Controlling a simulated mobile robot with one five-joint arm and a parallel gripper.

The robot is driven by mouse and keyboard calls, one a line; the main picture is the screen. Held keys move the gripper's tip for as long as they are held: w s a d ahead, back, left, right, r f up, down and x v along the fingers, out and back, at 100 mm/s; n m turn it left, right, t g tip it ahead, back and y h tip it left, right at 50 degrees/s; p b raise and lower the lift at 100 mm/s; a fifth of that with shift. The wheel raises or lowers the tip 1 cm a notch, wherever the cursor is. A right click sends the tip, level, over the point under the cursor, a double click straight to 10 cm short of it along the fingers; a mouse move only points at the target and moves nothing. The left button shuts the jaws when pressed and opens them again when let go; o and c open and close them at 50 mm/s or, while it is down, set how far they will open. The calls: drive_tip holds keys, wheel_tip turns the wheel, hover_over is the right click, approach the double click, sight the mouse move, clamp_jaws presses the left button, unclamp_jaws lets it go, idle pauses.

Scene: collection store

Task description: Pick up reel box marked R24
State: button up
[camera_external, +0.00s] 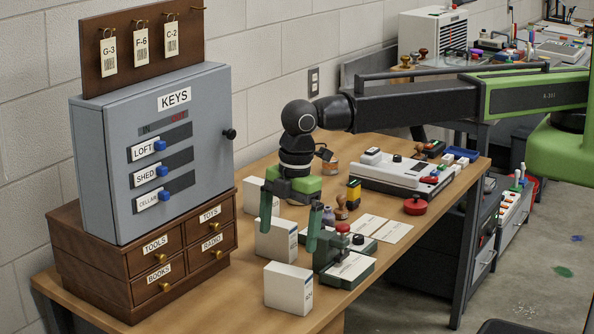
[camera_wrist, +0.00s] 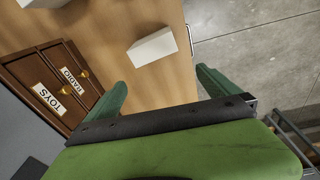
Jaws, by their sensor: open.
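Three white boxes stand in a row on the wooden table. The rear box (camera_external: 261,194) is partly behind my gripper, the middle box (camera_external: 272,240) appears between its fingers, and the front box (camera_external: 288,287) is nearest the camera. The boxes have small marks on their narrow sides; I cannot read R24 on any of them. My gripper (camera_external: 289,238) points down with its green fingers spread and nothing held. In the wrist view, one white box (camera_wrist: 152,47) lies beyond the open gripper (camera_wrist: 163,88); I cannot tell which box it is.
A grey key cabinet (camera_external: 150,110) stands on a brown drawer unit (camera_external: 135,265) at the left. A green stamping device (camera_external: 345,272), cards (camera_external: 385,230), a red-knobbed stamp (camera_external: 415,206) and a white machine (camera_external: 395,174) occupy the right side. Bare table lies left of the boxes.

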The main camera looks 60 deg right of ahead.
sight(288, 270)
drive_tip(key=f+b, duration=0.4)
drive_tip(key=w+d+f+n+b, duration=0.1)
drive_tip(key=f+b, duration=0.3)
drive_tip(key=f+n+h+b, duration=0.1)
drive_tip(key=f+b, duration=0.2)
drive_tip(key=b, duration=0.1)
drive_tip(key=shift+w+d+f+g, duration=0.2)
drive_tip(key=shift+d+f+g, duration=0.1)
drive_tip(key=shift+d+f, duration=0.1)
drive_tip(key=shift+r, duration=0.1)
wheel_tip(288, 270, down, 5)
drive_tip(key=b, duration=0.5)
drive_tip(key=c, duration=1.3)
